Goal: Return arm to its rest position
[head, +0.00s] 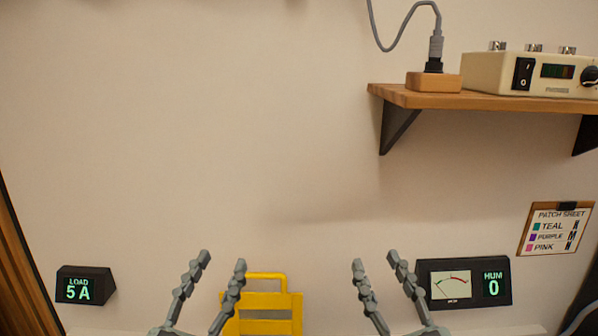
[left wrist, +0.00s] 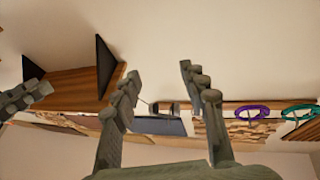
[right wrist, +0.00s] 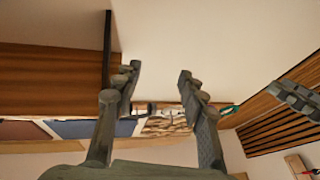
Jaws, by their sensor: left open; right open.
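My left gripper (head: 222,258) is at the bottom of the head view, left of centre, with its fingers apart and nothing between them. It partly covers a yellow frame (head: 268,300) behind it. My right gripper (head: 373,260) is at the bottom, right of centre, also open and empty, just left of a meter box. In the left wrist view the left gripper's fingers (left wrist: 158,74) are spread with only background between them. In the right wrist view the right gripper's fingers (right wrist: 160,72) are likewise spread and empty.
A wooden shelf (head: 490,99) at upper right holds a cream amplifier (head: 530,75) and a plugged wooden block (head: 433,82). A load display (head: 86,285) stands lower left; the meter box (head: 464,283) reads HUM 0. A patch sheet (head: 556,229) hangs right. The wall's middle is clear.

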